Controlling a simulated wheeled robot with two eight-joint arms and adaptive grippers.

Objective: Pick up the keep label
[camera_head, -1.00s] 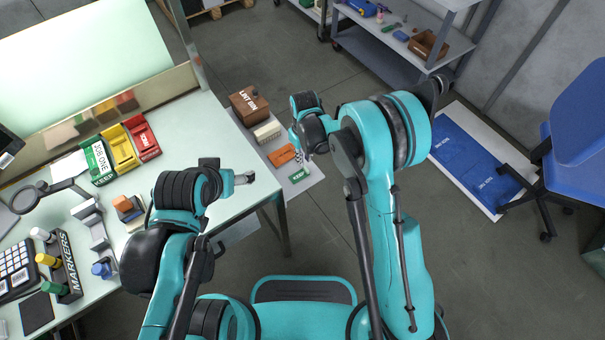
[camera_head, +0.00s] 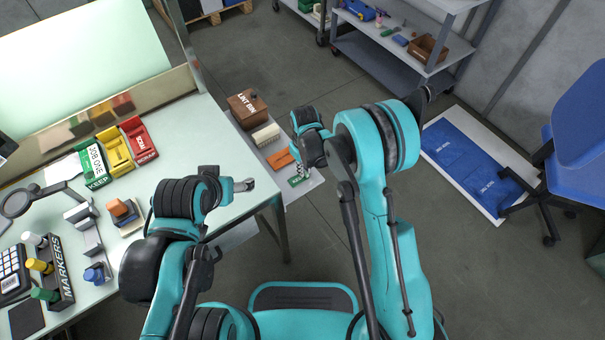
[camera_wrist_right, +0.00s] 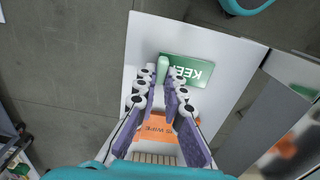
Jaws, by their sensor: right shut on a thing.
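The keep label (camera_head: 298,181) is a small green plate with white lettering, at the front end of a pale board beside the table. It also shows in the right wrist view (camera_wrist_right: 196,71), with KEEP readable. My right gripper (camera_head: 301,170) reaches down over it. In the right wrist view my right gripper (camera_wrist_right: 164,82) is shut on a light green raised part at the label's edge. Whether the label touches the board is hard to tell. My left gripper (camera_head: 244,185) is above the table's right edge, apart from the label; its finger gap is too small to tell.
On the pale board (camera_wrist_right: 138,50) lie an orange wipe label (camera_head: 280,157), a cream block (camera_head: 266,134) and a brown bin (camera_head: 247,108). The table (camera_head: 180,125) with green, yellow and red trays stands left. A blue mat (camera_head: 470,160) and chair (camera_head: 580,130) are right.

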